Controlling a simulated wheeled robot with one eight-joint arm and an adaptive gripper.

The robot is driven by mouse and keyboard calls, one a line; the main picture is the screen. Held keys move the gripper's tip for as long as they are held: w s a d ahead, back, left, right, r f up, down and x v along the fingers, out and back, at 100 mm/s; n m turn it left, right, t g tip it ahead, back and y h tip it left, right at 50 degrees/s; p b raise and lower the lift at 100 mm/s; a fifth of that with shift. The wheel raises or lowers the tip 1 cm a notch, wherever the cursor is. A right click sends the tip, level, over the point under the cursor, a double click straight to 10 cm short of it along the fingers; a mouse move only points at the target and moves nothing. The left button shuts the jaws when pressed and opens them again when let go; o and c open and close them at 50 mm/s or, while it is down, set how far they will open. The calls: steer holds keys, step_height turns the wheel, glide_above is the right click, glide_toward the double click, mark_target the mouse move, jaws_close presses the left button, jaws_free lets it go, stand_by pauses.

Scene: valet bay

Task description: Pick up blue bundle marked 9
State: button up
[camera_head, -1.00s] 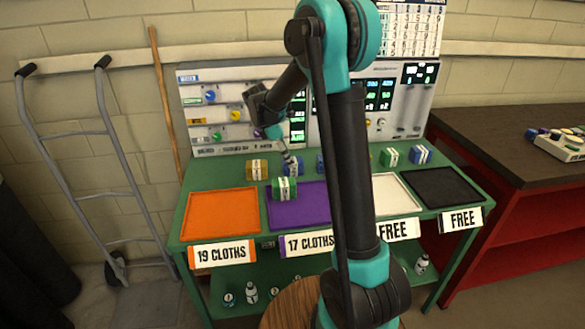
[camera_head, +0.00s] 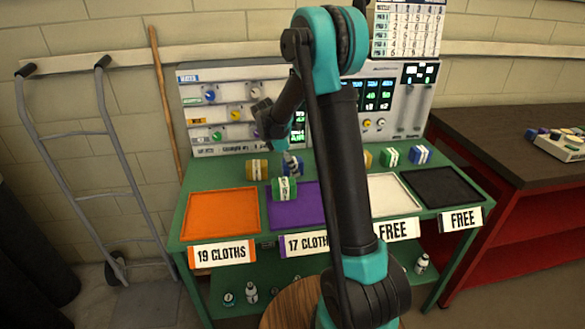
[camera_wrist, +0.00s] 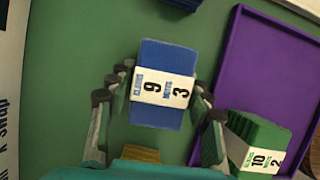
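The blue bundle (camera_wrist: 165,60) has a white band printed with a large 9 and a 3. In the wrist view it lies between the two fingers of my gripper (camera_wrist: 158,103), which are open, one on each side, with small gaps. In the head view the blue bundle (camera_head: 292,168) stands on the green bench behind the purple tray, partly hidden by my gripper (camera_head: 283,152) above it. A green bundle (camera_head: 284,189) marked 10 and 2 is close by at the purple tray's left edge.
A yellow bundle (camera_head: 257,169) stands to the left. Other green (camera_head: 389,157) and blue (camera_head: 421,154) bundles stand to the right. Orange (camera_head: 222,214), purple (camera_head: 283,214), white (camera_head: 394,192) and black (camera_head: 442,187) trays line the front. A panel with knobs (camera_head: 222,110) rises behind.

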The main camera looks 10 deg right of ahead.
steer(key=c, duration=0.7)
steer(key=shift+r, duration=0.1)
steer(key=shift+c, duration=0.3)
